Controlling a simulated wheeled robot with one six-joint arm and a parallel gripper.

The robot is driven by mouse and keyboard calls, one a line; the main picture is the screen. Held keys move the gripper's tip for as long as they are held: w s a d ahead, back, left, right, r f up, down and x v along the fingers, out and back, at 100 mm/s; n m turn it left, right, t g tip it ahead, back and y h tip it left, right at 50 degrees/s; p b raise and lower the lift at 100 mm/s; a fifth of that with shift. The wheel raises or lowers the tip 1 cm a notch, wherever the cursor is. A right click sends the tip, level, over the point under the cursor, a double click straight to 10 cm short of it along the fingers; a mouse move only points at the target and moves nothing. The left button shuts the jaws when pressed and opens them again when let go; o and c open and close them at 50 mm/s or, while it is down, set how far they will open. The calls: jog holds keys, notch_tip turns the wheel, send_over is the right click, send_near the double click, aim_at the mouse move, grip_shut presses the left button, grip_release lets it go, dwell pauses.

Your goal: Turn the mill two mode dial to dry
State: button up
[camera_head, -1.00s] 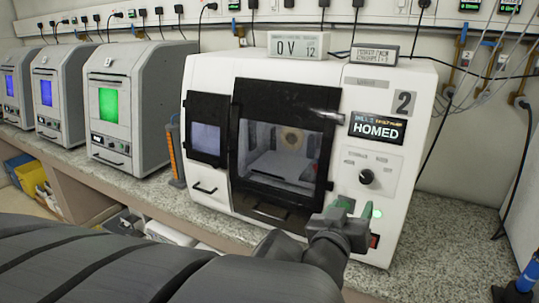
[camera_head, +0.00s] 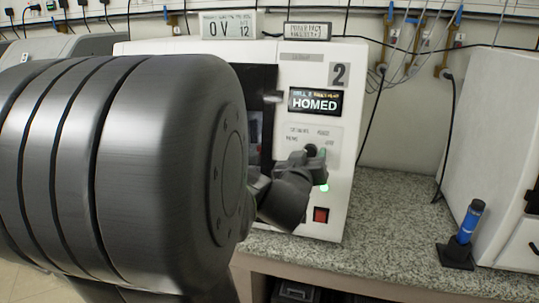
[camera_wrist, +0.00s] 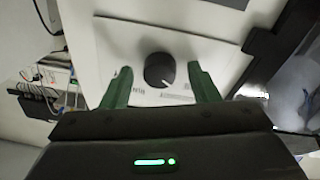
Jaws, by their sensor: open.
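Mill two (camera_head: 290,60) is the white machine marked "2", with a display (camera_head: 315,101) reading HOMED. Its mode dial (camera_wrist: 159,70) is a black round knob with a pale pointer line, on a light panel with small labels I cannot read. The dial also shows in the head view (camera_head: 311,150), partly beside my gripper. My gripper (camera_wrist: 162,86) is open, its two green fingers on either side of the dial. The fingers look apart from the knob, with a gap on each side. In the head view my arm hides much of the mill's front.
A red switch (camera_head: 321,215) and a green light (camera_head: 323,188) sit below the dial.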

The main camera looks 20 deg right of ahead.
jog(key=shift+c, duration=0.2)
jog(key=c, duration=0.9)
jog(key=shift+c, duration=0.2)
